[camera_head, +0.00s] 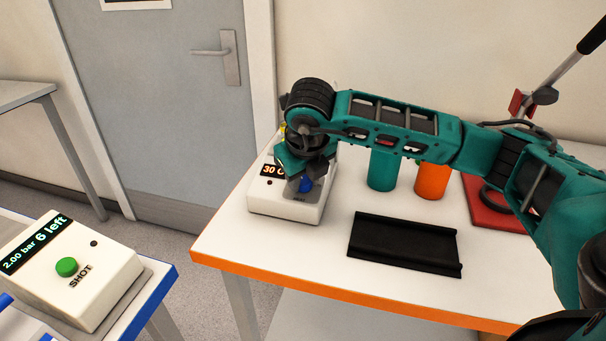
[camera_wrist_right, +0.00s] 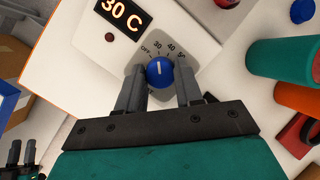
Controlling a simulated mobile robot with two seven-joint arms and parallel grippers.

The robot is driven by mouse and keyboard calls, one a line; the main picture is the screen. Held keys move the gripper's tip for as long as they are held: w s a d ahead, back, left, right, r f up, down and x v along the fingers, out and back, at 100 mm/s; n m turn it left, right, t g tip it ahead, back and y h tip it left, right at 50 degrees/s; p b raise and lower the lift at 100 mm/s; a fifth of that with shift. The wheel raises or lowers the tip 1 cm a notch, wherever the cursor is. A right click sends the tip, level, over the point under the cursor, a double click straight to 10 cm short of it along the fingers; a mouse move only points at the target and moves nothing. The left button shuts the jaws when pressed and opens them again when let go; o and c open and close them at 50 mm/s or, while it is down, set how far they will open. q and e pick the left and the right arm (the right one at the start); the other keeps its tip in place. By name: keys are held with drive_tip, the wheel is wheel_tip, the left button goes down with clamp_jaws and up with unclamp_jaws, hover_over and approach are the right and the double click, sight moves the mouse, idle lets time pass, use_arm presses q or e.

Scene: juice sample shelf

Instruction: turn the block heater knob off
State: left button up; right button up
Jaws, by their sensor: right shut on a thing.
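The block heater (camera_head: 285,207) is a white box on the table, with an orange display reading 30 C (camera_wrist_right: 121,13). Its round blue knob (camera_wrist_right: 160,71) has a white pointer line and sits on a grey dial marked OFF, 30, 40 and 50. The line points up in the right wrist view, near the 30 mark. My right gripper (camera_wrist_right: 159,88) is shut on the knob, one finger on each side. In the head view the right gripper (camera_head: 304,183) partly covers the heater's face. My left gripper (camera_wrist_right: 20,153) shows small in the right wrist view, its fingers apart and empty.
A teal cup (camera_head: 383,171) and an orange cup (camera_head: 431,181) stand right of the heater. A black tray (camera_head: 404,243) lies in front, and a red stand (camera_head: 488,207) is farther right. A white SHOT box (camera_head: 75,265) with a green button is at lower left.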

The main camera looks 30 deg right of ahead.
drive_tip(key=shift+n+b, duration=0.9)
drive_tip(key=shift+n, duration=0.5)
drive_tip(key=shift+n+y+b, duration=0.5)
drive_tip(key=shift+n+y, duration=0.1)
drive_tip(key=shift+n, duration=1.1)
drive_tip(key=shift+r, duration=0.1)
drive_tip(key=o, duration=1)
drive_tip(key=shift+o, duration=0.2)
